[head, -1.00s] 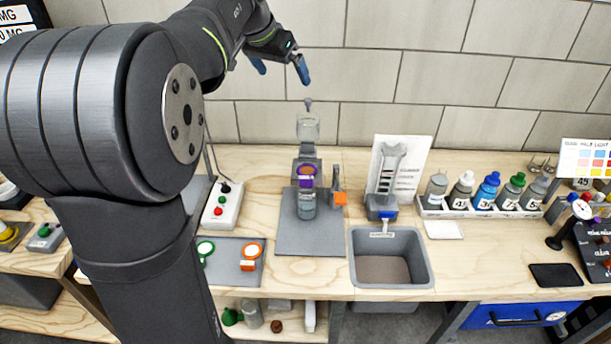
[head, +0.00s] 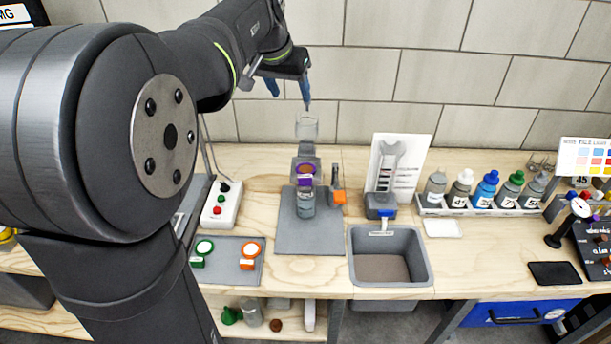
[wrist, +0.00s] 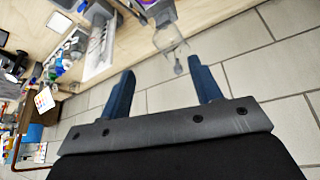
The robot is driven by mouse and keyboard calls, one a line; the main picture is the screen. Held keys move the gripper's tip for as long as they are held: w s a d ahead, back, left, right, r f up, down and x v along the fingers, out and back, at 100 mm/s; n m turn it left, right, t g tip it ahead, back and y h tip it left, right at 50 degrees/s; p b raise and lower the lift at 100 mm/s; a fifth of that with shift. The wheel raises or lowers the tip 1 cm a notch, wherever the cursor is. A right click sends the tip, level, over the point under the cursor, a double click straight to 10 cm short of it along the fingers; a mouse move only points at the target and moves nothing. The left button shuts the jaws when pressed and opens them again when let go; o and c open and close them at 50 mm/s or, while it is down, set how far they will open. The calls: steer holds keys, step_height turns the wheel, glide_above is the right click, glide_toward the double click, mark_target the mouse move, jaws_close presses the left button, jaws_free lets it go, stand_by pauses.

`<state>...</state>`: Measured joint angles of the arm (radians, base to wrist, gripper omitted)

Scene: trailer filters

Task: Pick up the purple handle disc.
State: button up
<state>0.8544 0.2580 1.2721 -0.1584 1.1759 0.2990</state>
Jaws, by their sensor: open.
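The purple handle disc (head: 306,171) sits on top of an upright grey cylinder (head: 306,206), with its purple tab facing the front. The cylinder stands on a grey mat (head: 283,238) at the middle of the bench. My gripper (head: 290,92) is above and behind the disc, near the tiled wall, and apart from it. Its blue fingers are spread and empty; they also show in the wrist view (wrist: 163,73). A clear glass vessel (head: 307,128) stands behind the disc, below the fingers. In the wrist view only a small purple patch shows at the top edge.
A green disc (head: 204,247) and an orange disc (head: 251,248) lie on a grey tray at left. An orange-tipped part (head: 340,197) stands close right of the cylinder. A grey sink (head: 415,241), a stand and several bottles are further right. A switch box (head: 222,204) is at left.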

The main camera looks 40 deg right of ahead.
steer(key=s+a+f+n+t+y, duration=0.1)
steer(key=s+a+f+n, duration=0.1)
steer(key=s+f, duration=0.15)
steer(key=s+a+f+n+y, duration=0.1)
steer(key=s+a+f+n, duration=0.15)
steer(key=s, duration=0.25)
glide_above(305, 176)
steer(key=s+a, duration=0.2)
step_height(305, 176, down, 11)
steer(key=shift+m, duration=0.35)
steer(key=shift+w+d+x, duration=0.1)
steer(key=shift+x, duration=1.3)
steer(key=shift+w+d+x, duration=0.15)
steer(key=shift+x, duration=1.25)
steer(key=shift+r, duration=0.1)
steer(key=c, duration=1.1)
steer(key=shift+o, duration=0.2)
steer(key=shift+r, duration=0.1)
